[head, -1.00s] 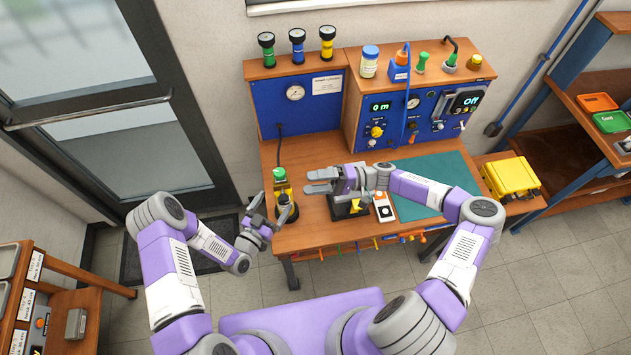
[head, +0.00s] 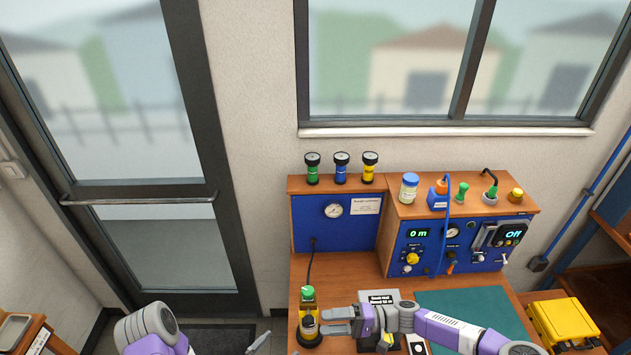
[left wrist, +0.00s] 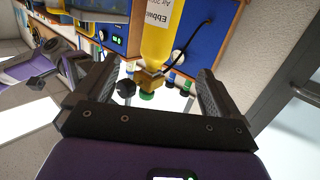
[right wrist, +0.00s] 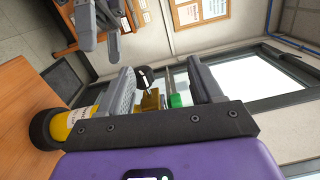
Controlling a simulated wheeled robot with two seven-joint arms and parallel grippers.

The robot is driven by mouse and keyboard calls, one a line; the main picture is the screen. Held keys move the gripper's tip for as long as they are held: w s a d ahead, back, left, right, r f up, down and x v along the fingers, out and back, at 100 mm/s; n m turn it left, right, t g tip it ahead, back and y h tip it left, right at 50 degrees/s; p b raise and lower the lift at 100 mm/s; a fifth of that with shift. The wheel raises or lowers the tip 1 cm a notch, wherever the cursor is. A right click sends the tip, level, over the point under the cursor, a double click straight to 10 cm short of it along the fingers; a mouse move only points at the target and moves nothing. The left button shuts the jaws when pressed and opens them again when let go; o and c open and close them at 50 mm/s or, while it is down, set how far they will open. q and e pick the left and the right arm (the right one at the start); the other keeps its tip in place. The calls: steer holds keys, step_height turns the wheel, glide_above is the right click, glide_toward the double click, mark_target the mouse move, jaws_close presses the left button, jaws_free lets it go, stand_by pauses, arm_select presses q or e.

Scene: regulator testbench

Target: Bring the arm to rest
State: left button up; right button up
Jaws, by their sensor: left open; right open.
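My left gripper (head: 259,344) shows only as a fingertip at the bottom edge of the head view. In the left wrist view it is open (left wrist: 152,88), with no object clearly held. My right gripper (head: 326,320) is open above the bench, its fingers pointing left, close to a yellow cylinder (head: 308,322) with a green top. That cylinder shows in the left wrist view (left wrist: 163,35) and in the right wrist view (right wrist: 82,126). Its brass valve and green knob appear between the right fingers (right wrist: 165,88); contact cannot be told. Most of my left arm is out of the head view.
The bench carries a blue gauge panel (head: 335,238), a control panel (head: 450,240) and a green mat (head: 480,308). A dark stand with a label (head: 378,297) is by my right gripper. A yellow case (head: 565,325) is at right. A glass door (head: 150,240) is at left.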

steer(key=s+a+f+m+g+h, duration=0.15)
steer(key=s+a+f+h, duration=0.35)
steer(key=s+f+h, duration=0.6)
arm_select(q)
steer(key=s+f+n+g+y+b, duration=0.1)
steer(key=s+f+n+g+y, duration=0.2)
steer(key=s+n+g, duration=0.3)
steer(key=s+f+n+g+y, duration=0.2)
steer(key=s+n+g+y, duration=0.15)
steer(key=s+g, duration=0.45)
arm_select(e)
steer(key=s+d+f+t+h, duration=0.3)
steer(key=s+d+f, duration=0.25)
steer(key=d, duration=0.35)
arm_select(q)
step_height(320, 180, down, 16)
steer(key=t+b, duration=0.1)
steer(key=b, duration=1.4)
steer(key=shift+s+a+r+t, duration=0.2)
steer(key=shift+s+a+t, duration=0.1)
steer(key=shift+s, duration=0.05)
arm_select(e)
step_height(320, 180, down, 15)
steer(key=shift+s+a+m, duration=0.15)
steer(key=shift+s+m, duration=0.1)
steer(key=shift+m, duration=0.1)
arm_select(q)
steer(key=shift+h, duration=0.25)
arm_select(e)
steer(key=shift+r, duration=0.15)
